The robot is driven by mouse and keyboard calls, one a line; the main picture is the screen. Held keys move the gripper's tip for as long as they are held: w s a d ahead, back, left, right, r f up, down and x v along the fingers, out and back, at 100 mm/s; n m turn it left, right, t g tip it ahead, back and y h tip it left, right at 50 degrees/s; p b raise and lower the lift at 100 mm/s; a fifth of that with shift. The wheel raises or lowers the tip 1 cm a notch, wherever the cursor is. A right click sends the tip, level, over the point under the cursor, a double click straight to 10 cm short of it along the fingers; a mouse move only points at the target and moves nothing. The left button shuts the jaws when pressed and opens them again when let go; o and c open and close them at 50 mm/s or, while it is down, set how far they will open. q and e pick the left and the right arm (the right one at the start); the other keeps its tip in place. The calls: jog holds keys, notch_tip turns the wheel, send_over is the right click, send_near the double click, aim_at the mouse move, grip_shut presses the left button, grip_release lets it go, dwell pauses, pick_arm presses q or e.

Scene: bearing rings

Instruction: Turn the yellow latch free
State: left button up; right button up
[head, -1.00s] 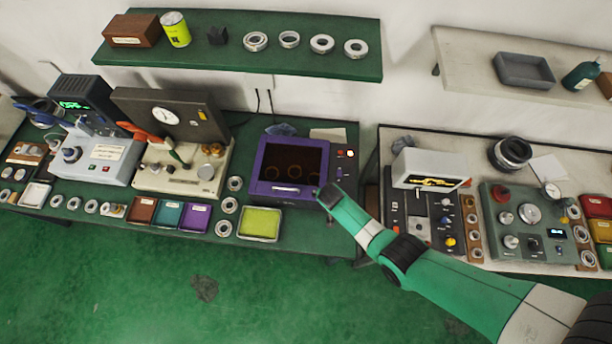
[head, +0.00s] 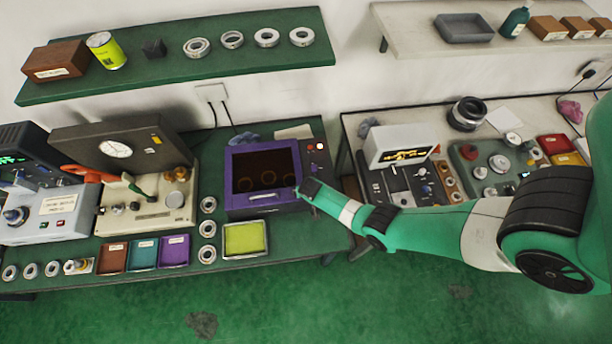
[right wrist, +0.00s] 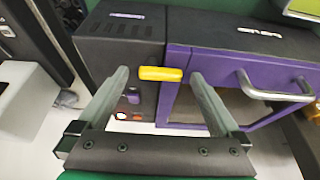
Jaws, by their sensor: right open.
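The yellow latch (right wrist: 161,73) is a short rounded bar in the right wrist view. It lies across the seam between the purple door (right wrist: 218,66) and the black control side (right wrist: 122,38) of the oven. My right gripper (right wrist: 159,74) is open, with one finger on each side of the latch and a visible gap to both. In the head view the purple-framed oven (head: 232,160) stands on the green bench, its door shut. My right gripper (head: 303,188) is at the door's right edge and hides the latch there. My left gripper is not in view.
A metal door handle (right wrist: 272,91) sticks out beside the latch in the wrist view. A tray with a yellow-green pad (head: 245,239) lies in front of the oven, with several bearing rings (head: 208,228) to its left. A gap separates the green and pale benches.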

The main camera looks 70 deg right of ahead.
jog(key=c, duration=1.4)
